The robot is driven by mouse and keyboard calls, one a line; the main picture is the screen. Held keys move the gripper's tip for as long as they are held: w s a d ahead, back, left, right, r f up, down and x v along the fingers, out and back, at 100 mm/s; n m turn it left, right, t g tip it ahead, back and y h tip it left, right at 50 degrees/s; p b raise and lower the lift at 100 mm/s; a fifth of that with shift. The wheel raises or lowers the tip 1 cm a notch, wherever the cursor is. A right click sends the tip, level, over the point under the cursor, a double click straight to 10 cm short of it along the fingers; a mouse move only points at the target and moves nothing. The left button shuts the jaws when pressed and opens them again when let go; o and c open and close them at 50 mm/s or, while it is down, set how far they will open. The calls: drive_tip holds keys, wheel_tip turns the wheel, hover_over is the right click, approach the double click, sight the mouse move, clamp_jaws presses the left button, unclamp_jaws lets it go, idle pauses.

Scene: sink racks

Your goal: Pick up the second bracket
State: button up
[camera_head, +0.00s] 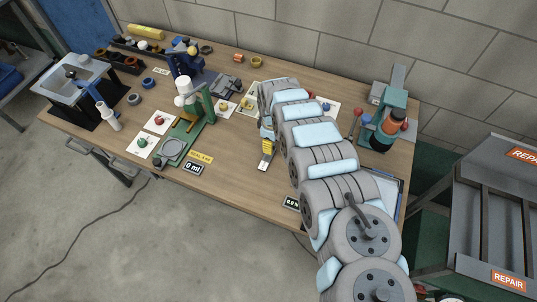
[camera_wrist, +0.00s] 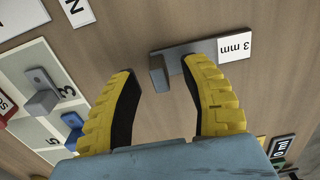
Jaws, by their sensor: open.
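My gripper (camera_wrist: 162,70) is open around that end, with a gap to each finger and nothing held. In the head view my yellow fingers (camera_head: 267,147) are low over the bench, and my arm hides much around them. Another grey bracket-like piece (camera_wrist: 42,100) stands on a marked white sheet at the left of the wrist view.
A blue piece (camera_wrist: 73,122) is on the same sheet, close to the left finger. In the head view, a green stand (camera_head: 197,112) and small cards are left of my gripper. A teal machine (camera_head: 385,128) stands at the right. Bare wood lies around the bracket.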

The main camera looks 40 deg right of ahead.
drive_tip(key=shift+f, duration=0.55)
clamp_jaws()
